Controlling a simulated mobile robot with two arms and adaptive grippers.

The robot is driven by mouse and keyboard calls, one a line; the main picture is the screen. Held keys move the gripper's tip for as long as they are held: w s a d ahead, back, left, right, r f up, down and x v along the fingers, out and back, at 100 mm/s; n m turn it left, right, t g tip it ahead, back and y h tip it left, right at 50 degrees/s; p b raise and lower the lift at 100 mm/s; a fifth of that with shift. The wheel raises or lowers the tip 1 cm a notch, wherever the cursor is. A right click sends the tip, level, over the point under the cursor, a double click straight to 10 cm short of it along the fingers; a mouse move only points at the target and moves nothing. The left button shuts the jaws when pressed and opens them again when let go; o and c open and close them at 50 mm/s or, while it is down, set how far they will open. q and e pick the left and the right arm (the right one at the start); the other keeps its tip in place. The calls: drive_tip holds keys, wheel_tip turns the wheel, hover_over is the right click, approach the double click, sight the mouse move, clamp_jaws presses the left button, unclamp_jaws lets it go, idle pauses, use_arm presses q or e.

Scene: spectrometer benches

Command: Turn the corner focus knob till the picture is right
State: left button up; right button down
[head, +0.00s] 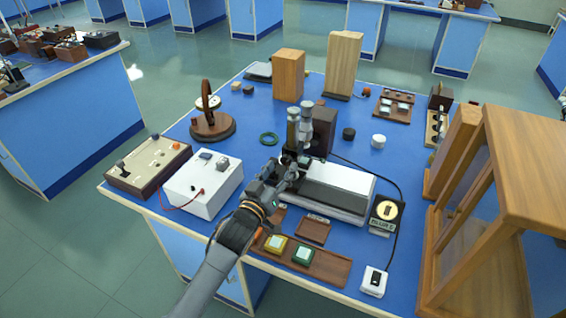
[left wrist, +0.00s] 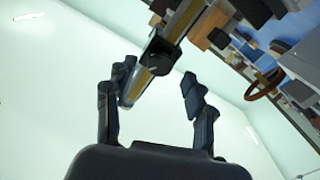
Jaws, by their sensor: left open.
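An instrument with upright grey and brass tubes (head: 306,122) stands mid-bench in front of a dark box. My left gripper (head: 284,172) is open at its foot, in front of it, and partly covers it. In the left wrist view the open fingers (left wrist: 157,78) stand either side of the lower end of a brass and grey tube (left wrist: 134,88), with a black knob-like part (left wrist: 160,56) just beyond. Contact cannot be told. Which part is the corner focus knob is unclear. A black panel (head: 379,226) at right shows a pale yellow round picture with a dark mark. My right gripper is not in view.
A white-topped box (head: 338,182) lies right of my gripper. A white box with a red lead (head: 204,183) is on the left. A wooden tray (head: 325,269) with yellow and green pieces is at the front edge. A wooden frame cabinet (head: 505,200) blocks the right side.

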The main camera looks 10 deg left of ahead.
sight(287, 160)
use_arm(q)
drive_tip(key=shift+x, duration=1.2)
clamp_jaws()
drive_tip(key=shift+m, duration=0.3)
drive_tip(key=m+p, duration=0.1)
drive_tip(key=m, duration=0.9)
